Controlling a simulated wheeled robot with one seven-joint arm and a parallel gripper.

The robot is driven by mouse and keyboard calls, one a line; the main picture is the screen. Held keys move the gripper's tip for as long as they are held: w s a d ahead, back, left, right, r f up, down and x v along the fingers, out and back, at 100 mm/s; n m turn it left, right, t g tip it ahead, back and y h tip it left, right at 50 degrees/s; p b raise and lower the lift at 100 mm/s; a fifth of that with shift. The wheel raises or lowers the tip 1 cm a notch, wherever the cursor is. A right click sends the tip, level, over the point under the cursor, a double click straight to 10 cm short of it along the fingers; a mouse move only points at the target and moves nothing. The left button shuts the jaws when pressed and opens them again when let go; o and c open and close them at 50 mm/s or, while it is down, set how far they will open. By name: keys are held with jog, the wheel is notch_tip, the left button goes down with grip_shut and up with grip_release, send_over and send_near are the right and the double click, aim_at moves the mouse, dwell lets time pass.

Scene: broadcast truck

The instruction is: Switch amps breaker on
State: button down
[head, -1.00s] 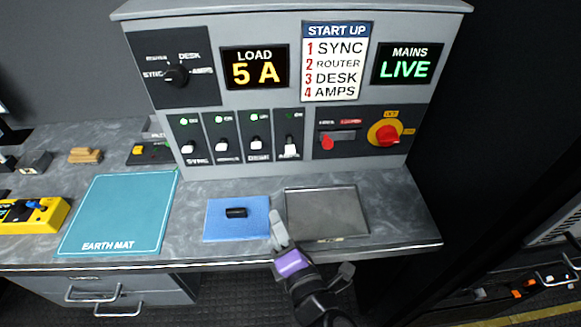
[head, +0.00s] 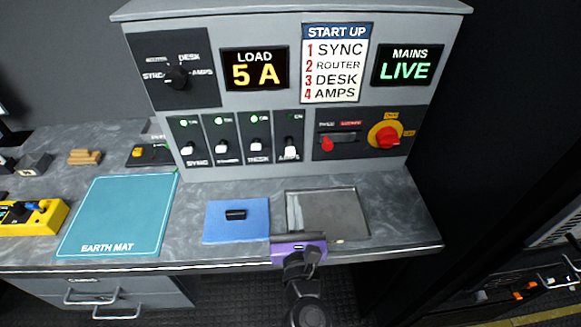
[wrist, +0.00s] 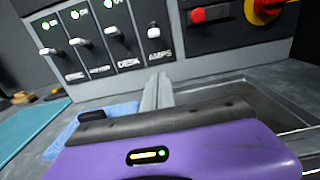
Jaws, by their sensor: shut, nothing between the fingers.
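The amps breaker (head: 290,146) is the rightmost of the breakers on the panel; its white lever (wrist: 154,32) sits lower than the line of its neighbours, and I see no lit green lamp above it. The desk breaker (head: 256,146), the router breaker (head: 222,147) and the sync breaker (head: 187,149) show lit green lamps. My gripper (head: 294,212) is shut and empty, above the counter in front of the panel. In the wrist view its fingertips (wrist: 158,80) point toward the panel below the amps lever, apart from it.
A grey tray (head: 345,212) lies under and right of my gripper. A blue mat (head: 250,232) with a black piece (head: 235,214) lies left. A red-and-yellow rotary switch (head: 386,135) is right of the breakers. The load display (head: 254,68) reads 5 A; the mains display (head: 407,64) reads LIVE.

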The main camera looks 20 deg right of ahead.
aim_at(290, 148)
jog(key=shift+w, duration=0.1)
jog(key=p+x, duration=0.1)
jog(key=x, duration=0.8)
jog(key=shift+w+d, duration=0.1)
jog(key=shift+w, duration=0.2)
jog(key=shift+s+r+p, duration=0.25)
jog(key=shift+r+p, duration=0.6)
jog(key=shift+r, duration=0.35)
jog(key=shift+s+r+p, duration=0.3)
jog(key=shift+r, duration=0.3)
jog(key=shift+w, duration=0.1)
